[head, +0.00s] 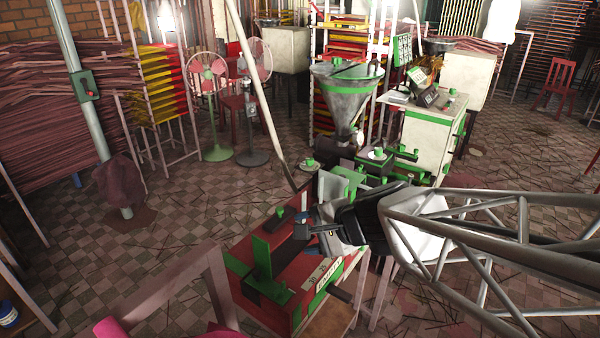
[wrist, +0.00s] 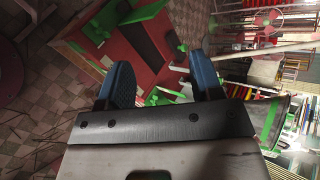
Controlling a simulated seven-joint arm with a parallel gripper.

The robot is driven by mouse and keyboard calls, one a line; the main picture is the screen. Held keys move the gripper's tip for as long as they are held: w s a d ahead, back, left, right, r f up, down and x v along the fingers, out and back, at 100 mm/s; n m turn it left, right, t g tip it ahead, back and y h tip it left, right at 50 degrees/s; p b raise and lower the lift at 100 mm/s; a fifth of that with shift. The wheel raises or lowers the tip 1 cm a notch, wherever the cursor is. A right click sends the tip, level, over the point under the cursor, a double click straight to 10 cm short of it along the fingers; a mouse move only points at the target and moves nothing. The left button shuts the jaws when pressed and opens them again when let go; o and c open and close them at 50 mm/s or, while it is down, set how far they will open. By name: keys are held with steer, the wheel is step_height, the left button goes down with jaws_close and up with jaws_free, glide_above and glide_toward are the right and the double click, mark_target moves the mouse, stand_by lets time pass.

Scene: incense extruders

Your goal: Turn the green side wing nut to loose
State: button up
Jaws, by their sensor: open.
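A red machine box (head: 285,262) with green fittings stands in front of me; it also shows in the wrist view (wrist: 105,38). Several green parts sit on it, including an upright green plate (head: 262,257) and a small green knob (head: 280,213). I cannot tell which green part is the side wing nut; it may be small or hidden. My gripper (head: 318,230) hovers over the right part of the red box, tilted. In the wrist view its two blue fingers (wrist: 162,78) are spread apart with nothing held between them. A green strip (wrist: 168,91) shows beyond the fingers.
A grey hopper (head: 346,95) with a green rim stands behind, beside a cream cabinet (head: 432,140) with green trim. Two fans (head: 210,80) and a slanted pale pole (head: 262,95) stand farther back. Tiled floor at left is mostly open.

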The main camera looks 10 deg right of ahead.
steer(key=w+d+f+m+t+h, duration=0.2)
steer(key=w+d+f+m+t, duration=0.35)
steer(key=w+m, duration=0.5)
steer(key=w+d+f+m+h, duration=0.1)
steer(key=d+f+m+h, duration=0.5)
steer(key=d+f+m, duration=0.3)
step_height(320, 180, down, 3)
steer(key=m, duration=0.4)
steer(key=shift+w+f+t, duration=0.15)
steer(key=shift+w+t, duration=0.2)
steer(key=shift+w, duration=0.1)
steer(key=shift+x, duration=3.8)
steer(key=c, duration=0.6)
steer(key=shift+c, duration=0.2)
